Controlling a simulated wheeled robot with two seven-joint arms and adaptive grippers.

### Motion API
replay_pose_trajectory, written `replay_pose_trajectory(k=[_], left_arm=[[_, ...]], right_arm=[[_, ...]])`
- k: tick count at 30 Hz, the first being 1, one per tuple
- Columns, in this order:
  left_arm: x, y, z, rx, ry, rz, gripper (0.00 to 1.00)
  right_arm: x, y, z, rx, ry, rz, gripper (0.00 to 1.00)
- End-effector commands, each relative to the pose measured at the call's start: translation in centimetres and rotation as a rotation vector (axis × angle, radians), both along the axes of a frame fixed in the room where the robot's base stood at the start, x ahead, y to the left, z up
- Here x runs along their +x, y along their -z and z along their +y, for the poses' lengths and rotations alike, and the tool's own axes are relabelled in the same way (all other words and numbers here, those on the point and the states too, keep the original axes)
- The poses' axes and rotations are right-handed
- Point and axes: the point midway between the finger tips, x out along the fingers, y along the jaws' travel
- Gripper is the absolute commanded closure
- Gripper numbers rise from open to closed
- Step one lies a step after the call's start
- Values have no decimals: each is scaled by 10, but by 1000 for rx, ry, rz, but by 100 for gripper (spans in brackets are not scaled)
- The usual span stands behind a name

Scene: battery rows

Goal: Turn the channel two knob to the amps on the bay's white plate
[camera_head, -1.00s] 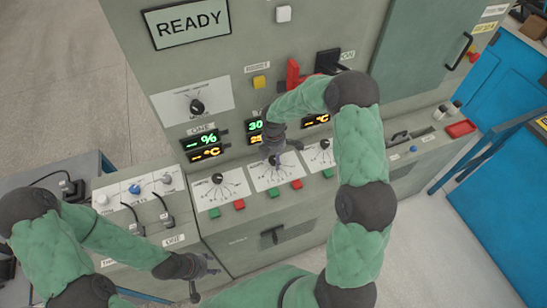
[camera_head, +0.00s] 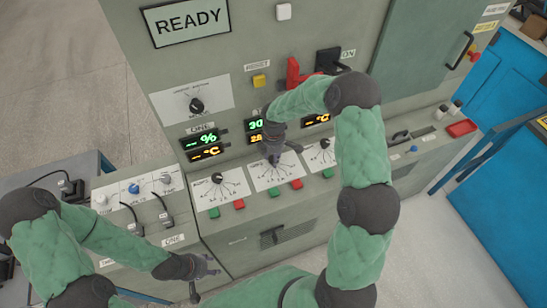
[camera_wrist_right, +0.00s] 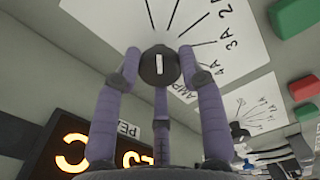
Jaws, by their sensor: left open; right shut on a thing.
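The channel two knob (camera_wrist_right: 158,66) is black with a white pointer mark, in the middle of a white dial plate (camera_wrist_right: 225,25). In the right wrist view its mark runs up and down. Labels such as 2, 3A, 4A and AMP show along the plate's right side. My right gripper (camera_head: 273,160) is shut on this knob, its fingers around it, and hides most of it in the head view. The bay's white plate (camera_head: 140,190) at left carries small knobs and cables; I cannot read an amps figure there. My left gripper (camera_head: 208,267) is open and empty, low in front of the cabinet.
Two similar dials, a left one (camera_head: 217,179) and a right one (camera_head: 325,143), flank the held knob. Green and red buttons line the console's front edge. A red lever (camera_head: 294,72) and a yellow button (camera_head: 259,81) stand above. Floor at lower right is clear.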

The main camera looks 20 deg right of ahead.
Motion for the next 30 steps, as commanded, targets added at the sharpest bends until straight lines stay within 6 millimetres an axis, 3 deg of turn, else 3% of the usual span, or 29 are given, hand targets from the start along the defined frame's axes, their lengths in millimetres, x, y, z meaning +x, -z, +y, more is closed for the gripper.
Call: replay_pose_trajectory(k=[30], left_arm=[[0, 38, 0, 0, 0, 0, 54]], right_arm=[[0, 1, 0, 0, 957, -1, 92]])
